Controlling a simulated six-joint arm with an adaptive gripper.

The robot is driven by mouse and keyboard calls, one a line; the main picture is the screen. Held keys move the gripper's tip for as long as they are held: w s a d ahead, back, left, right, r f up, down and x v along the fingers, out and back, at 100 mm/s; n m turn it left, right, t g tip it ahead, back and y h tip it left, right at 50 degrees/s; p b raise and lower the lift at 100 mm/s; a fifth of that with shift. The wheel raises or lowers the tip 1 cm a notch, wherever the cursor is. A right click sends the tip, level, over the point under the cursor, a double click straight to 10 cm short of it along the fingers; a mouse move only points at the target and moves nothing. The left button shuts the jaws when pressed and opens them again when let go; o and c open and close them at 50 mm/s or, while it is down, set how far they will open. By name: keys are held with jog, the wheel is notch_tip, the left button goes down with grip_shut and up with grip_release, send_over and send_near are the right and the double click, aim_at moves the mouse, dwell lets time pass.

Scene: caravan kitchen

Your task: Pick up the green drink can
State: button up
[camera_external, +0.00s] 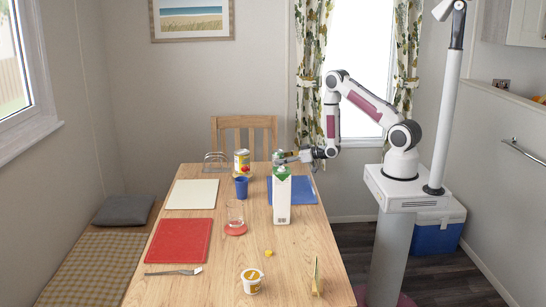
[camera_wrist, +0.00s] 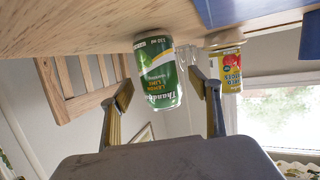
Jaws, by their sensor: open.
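The green drink can (camera_wrist: 160,75) appears in the wrist view, where the picture is upside down; it stands on the wooden table with its lemon-lime label showing. My gripper (camera_wrist: 166,92) is open, with one finger on each side of the can and the can apparently a little beyond or between the tips; I cannot tell exactly how deep it sits. In the external view my gripper (camera_external: 287,157) is low over the table's far end, reaching left. There the can (camera_external: 277,156) is mostly hidden behind the tall carton, only a small part showing.
A white and green carton (camera_external: 282,203) stands just in front of the can and gripper. A glass (camera_external: 235,213) stands nearer the front.

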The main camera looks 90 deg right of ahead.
jog(key=shift+x, duration=1.25)
jog(key=c, duration=1.5)
